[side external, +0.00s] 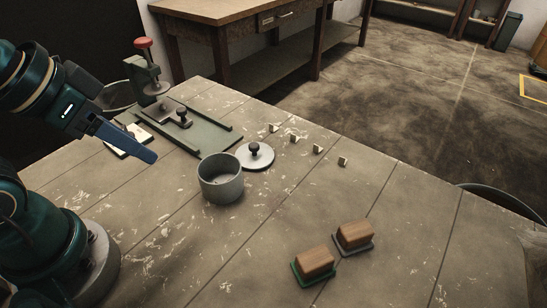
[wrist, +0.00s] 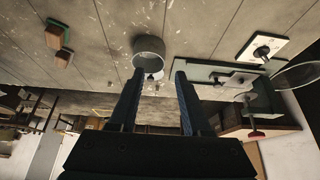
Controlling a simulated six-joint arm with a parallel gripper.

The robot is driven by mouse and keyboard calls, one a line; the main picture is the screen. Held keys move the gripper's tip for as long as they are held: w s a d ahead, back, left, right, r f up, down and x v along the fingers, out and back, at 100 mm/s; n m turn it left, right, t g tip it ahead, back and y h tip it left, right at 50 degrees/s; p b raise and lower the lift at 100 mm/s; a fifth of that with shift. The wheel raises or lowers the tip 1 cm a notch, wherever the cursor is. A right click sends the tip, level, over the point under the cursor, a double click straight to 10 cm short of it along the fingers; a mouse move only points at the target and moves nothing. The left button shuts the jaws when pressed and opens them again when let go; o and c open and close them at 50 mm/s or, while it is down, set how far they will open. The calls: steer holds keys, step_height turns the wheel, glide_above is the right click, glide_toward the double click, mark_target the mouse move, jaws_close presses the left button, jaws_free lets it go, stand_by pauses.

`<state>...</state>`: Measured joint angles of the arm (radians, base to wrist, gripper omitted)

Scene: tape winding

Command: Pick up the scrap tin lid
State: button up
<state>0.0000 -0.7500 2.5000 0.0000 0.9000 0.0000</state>
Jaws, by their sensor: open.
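The scrap tin lid (side external: 255,156) is a pale round disc with a black knob. It lies on the worktop just beyond the scrap tin (side external: 220,180), a grey, open-topped round tin. My gripper (side external: 150,157) is above the worktop to the left of the tin and lid, apart from both. Its two blue-grey fingers are open with nothing between them. In the wrist view the tin (wrist: 149,48) shows beyond the fingertips. Part of the lid (wrist: 156,75) shows behind it, between the fingers, mostly hidden by the tin.
A green board (side external: 190,132) with rails and a red-knobbed press (side external: 148,72) stand behind the tin. A white plate with a black knob (wrist: 263,47) lies nearby. Two wooden-topped blocks (side external: 315,262) (side external: 354,235) stand at front right. Several small pale pieces (side external: 318,149) line the far edge.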

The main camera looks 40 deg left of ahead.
steer(key=shift+o, duration=1.2)
steer(key=w+r+m, duration=0.1)
steer(key=w+r, duration=0.4)
steer(key=w, duration=0.1)
steer(key=m+g, duration=0.1)
steer(key=g, duration=0.2)
glide_above(254, 144)
steer(key=s, duration=0.2)
steer(key=s+x, duration=0.2)
steer(key=x, duration=0.5)
steer(key=shift+g, duration=0.6)
steer(key=f, duration=0.3)
steer(key=w+f, duration=0.1)
steer(key=f, duration=0.3)
steer(key=w+f, duration=0.1)
steer(key=f, duration=0.2)
steer(key=shift+f, duration=0.85)
